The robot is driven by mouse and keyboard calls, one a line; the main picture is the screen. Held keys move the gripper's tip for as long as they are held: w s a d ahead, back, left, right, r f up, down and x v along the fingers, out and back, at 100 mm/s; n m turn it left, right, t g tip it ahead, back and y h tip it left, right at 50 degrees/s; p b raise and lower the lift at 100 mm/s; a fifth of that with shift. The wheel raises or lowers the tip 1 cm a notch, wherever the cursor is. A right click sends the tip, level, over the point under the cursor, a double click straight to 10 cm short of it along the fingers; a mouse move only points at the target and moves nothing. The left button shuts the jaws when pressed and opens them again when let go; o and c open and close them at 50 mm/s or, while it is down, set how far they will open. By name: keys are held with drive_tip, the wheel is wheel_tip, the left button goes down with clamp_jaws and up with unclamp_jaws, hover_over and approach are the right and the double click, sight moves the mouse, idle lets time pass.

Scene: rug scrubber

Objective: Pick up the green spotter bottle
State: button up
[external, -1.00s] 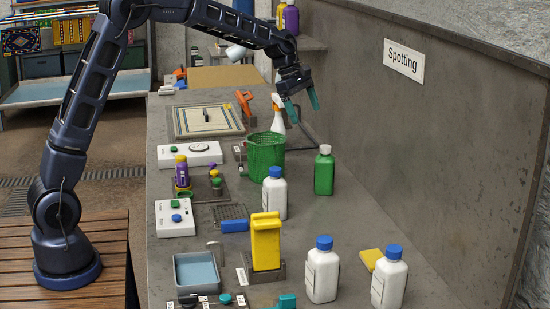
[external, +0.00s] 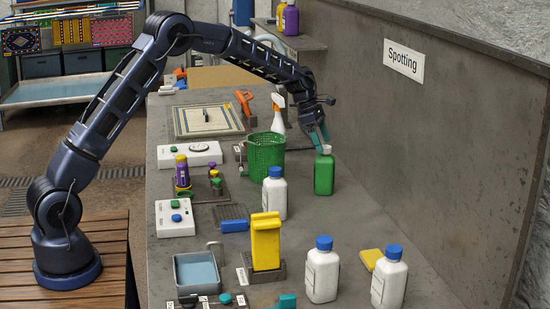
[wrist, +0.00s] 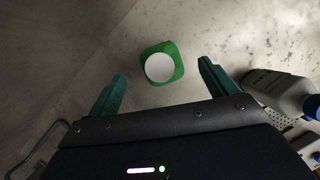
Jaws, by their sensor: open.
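The green spotter bottle (external: 324,174) stands upright on the bench near the back wall, with a white cap. My gripper (external: 320,138) is just above it in the external view, its teal fingers pointing down near the cap. In the wrist view the green bottle (wrist: 162,64) is seen from above, its white cap facing the camera. It sits between the lines of the two open teal fingers of my gripper (wrist: 160,86), slightly beyond their tips. The fingers look empty. Whether a finger touches the cap I cannot tell.
A green mesh basket (external: 265,157) and a white blue-capped bottle (external: 274,196) stand left of the green bottle. A spray bottle (external: 278,118) stands behind. The wall with the Spotting sign (external: 403,58) rises to the right. Bare bench lies in front of the bottle.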

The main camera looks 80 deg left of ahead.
sight(325, 170)
drive_tip(key=shift+x, duration=3)
drive_tip(key=shift+w, duration=0.1)
drive_tip(key=shift+c, duration=0.3)
drive_tip(key=shift+r, duration=0.1)
drive_tip(key=c, duration=1.8)
drive_tip(key=shift+o, duration=0.2)
